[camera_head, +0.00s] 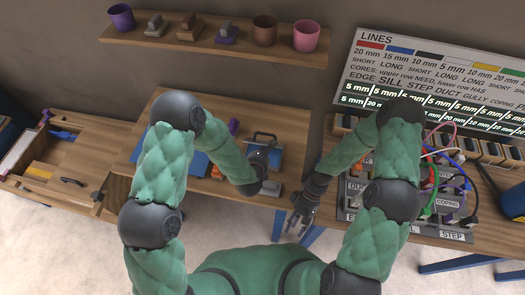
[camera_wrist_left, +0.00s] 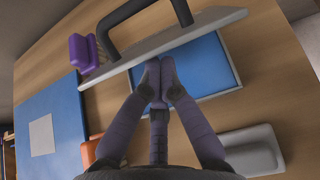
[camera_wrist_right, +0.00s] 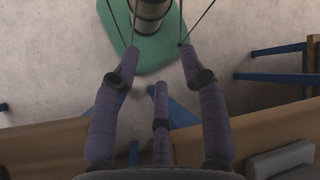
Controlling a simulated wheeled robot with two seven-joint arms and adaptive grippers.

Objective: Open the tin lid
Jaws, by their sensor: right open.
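The tin's lid (camera_wrist_left: 200,30) is a grey plate with a dark bar handle (camera_wrist_left: 113,32). In the left wrist view it is tilted up above a blue rectangular surface (camera_wrist_left: 205,68), apparently the tin. In the head view the handle (camera_head: 264,135) shows beside my left gripper (camera_head: 262,160), which hides much of the tin. My left gripper (camera_wrist_left: 161,75) has its fingertips drawn together at the lid's lower edge; I cannot tell whether it pinches the edge. My right gripper (camera_head: 301,222) is open and empty off the table's front edge, with fingers spread in its wrist view (camera_wrist_right: 155,62).
A grey block (camera_wrist_left: 252,150) lies near the table's front edge. A blue mat (camera_wrist_left: 50,125) and a purple object (camera_wrist_left: 83,53) lie to the left of the tin. A cable panel (camera_head: 440,190) stands at the right. A shelf (camera_head: 215,43) with pots is behind.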

